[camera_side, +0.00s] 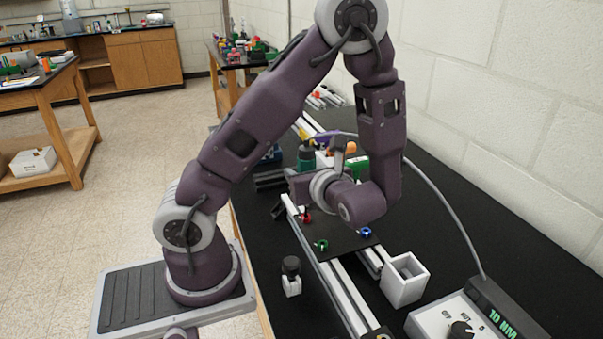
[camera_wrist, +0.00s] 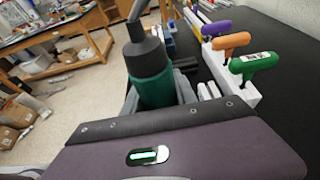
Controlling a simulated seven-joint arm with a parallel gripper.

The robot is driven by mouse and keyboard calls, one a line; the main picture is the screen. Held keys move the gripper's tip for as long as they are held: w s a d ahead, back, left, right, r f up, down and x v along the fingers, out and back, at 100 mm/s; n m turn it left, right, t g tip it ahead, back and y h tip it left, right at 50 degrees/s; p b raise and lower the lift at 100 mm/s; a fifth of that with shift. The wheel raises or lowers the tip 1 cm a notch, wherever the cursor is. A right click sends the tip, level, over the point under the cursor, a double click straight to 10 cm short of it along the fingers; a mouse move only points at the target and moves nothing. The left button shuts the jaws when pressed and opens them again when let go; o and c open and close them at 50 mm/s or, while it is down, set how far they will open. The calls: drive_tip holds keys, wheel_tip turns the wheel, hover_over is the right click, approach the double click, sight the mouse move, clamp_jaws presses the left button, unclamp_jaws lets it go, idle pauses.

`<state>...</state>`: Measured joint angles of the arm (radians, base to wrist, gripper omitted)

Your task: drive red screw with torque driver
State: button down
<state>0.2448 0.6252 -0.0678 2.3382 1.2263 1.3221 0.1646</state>
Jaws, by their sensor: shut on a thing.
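The torque driver (camera_wrist: 151,75), green with a black top and a grey cable, stands between the grey fingers of my gripper (camera_wrist: 158,95) in the wrist view. My gripper is shut on it. In the side view, the driver (camera_side: 306,157) shows behind my wrist; its lower end is hidden. The red screw (camera_side: 306,217) sits at the left edge of the black plate (camera_side: 343,238) on the extrusion frame, below and close to my wrist. A green screw (camera_side: 321,245) and a blue screw (camera_side: 365,232) are nearer the front of the plate. Whether the driver touches anything is hidden.
A white open box (camera_side: 404,279) and a controller (camera_side: 462,318) reading 10 NM stand at the front right. A small black-topped white block (camera_side: 291,277) is left of the rails. Purple, orange and green (camera_wrist: 254,60) handled tools stand in a white rack. The cable arcs over the bench.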

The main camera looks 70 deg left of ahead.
drive_tip(key=shift+f, duration=0.75)
idle(1.6)
drive_tip(key=shift+r, duration=1.6)
drive_tip(key=shift+r, duration=0.1)
wheel_tip(320, 180, up, 3)
drive_tip(key=shift+f, duration=0.1)
